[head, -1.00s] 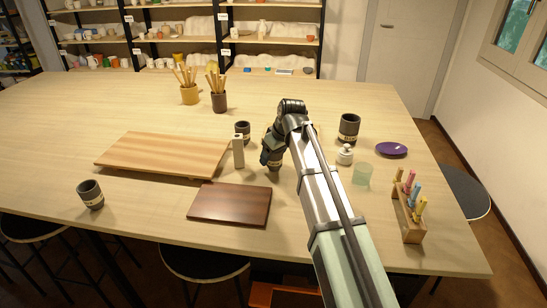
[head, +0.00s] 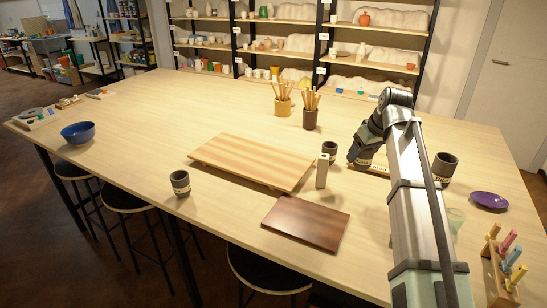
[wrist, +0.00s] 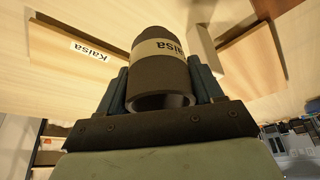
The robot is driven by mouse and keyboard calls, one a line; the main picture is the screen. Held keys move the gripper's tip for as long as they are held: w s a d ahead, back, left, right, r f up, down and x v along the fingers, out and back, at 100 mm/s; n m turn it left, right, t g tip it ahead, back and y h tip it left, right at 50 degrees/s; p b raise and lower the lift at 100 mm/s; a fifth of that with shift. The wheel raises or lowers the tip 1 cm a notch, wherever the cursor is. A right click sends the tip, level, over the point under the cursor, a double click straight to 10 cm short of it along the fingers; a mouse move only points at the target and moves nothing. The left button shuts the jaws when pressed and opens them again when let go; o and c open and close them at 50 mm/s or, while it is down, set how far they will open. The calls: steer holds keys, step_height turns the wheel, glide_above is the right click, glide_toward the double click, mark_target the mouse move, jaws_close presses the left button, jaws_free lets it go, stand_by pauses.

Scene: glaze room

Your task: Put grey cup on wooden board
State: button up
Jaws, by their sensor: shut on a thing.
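My gripper (head: 360,160) is shut on a dark grey cup (wrist: 160,70) with a pale band reading "Kaisa", seen close up between the fingers in the wrist view. In the head view this cup is mostly hidden by my gripper. A pale striped wooden board (head: 252,160) lies left of my gripper. A dark red-brown board (head: 305,222) lies nearer the front edge. In the wrist view a pale wooden surface with a "Kaisa" label (wrist: 91,51) shows left of the cup; its full shape is hidden.
Similar dark cups stand at the left (head: 180,183), behind the pale block (head: 330,150) and right of my arm (head: 445,166). The upright pale block (head: 322,171) is between the striped board and my gripper. A purple dish (head: 489,201) and pen stand (head: 498,270) are at right.

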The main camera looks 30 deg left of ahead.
step_height(320, 180, up, 8)
steer(key=s+a+m, duration=0.1)
steer(key=s+a, duration=0.2)
steer(key=a, duration=2.8)
steer(key=shift+f, duration=7.65)
steer(key=o, duration=1.1)
steer(key=shift+f, duration=0.1)
steer(key=shift+o, duration=0.2)
